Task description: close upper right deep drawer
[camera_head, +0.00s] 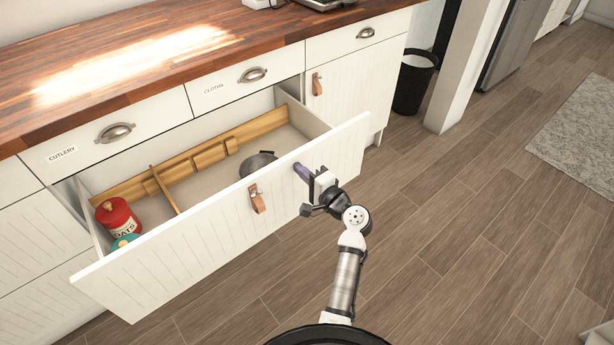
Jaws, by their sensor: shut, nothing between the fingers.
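The deep drawer (215,228) stands pulled out below the shallow drawers labelled CUTLERY and CLOTHS. Its white front has a leather strap handle (257,200). My gripper (302,172) is at the right part of the drawer front, near its top edge, to the right of the strap. The purple fingertips are close together and empty. I cannot tell whether they touch the front. Inside the drawer are a red tin marked OATS (117,216), a teal-topped item (125,241), and a dark pan (258,163).
A wooden worktop (120,70) runs above the drawers. A cupboard door with a leather strap (317,84) is to the right of the drawer. A black bin (412,85) stands by a white post (465,70). The wood floor at right is clear up to a rug (578,135).

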